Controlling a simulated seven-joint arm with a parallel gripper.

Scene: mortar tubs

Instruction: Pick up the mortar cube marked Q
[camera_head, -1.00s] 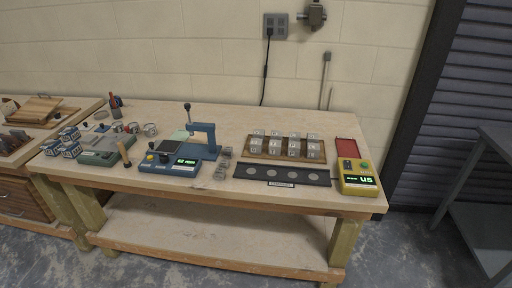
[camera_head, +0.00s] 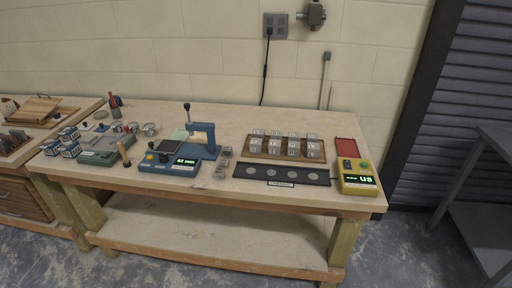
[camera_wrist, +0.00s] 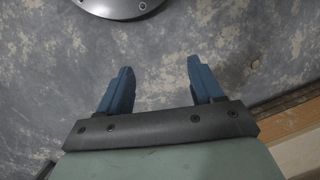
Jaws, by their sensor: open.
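Several grey mortar cubes with pale marked tops stand in two rows on a wooden tray (camera_head: 246,152) at the right half of the workbench in the head view. One of these is a front-row cube (camera_head: 313,150). The marks are too small to read, so I cannot tell which cube is Q. My gripper (camera_wrist: 160,88) shows only in the wrist view. Its two blue fingers are apart with nothing between them, above the grey floor, away from the cubes.
A black strip with round pads (camera_head: 293,174) lies in front of the tray. A yellow device (camera_head: 357,187) with a green display stands to its right. A blue press (camera_head: 172,162) stands left of the cubes. The bench edge (camera_wrist: 300,145) shows lower right in the wrist view.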

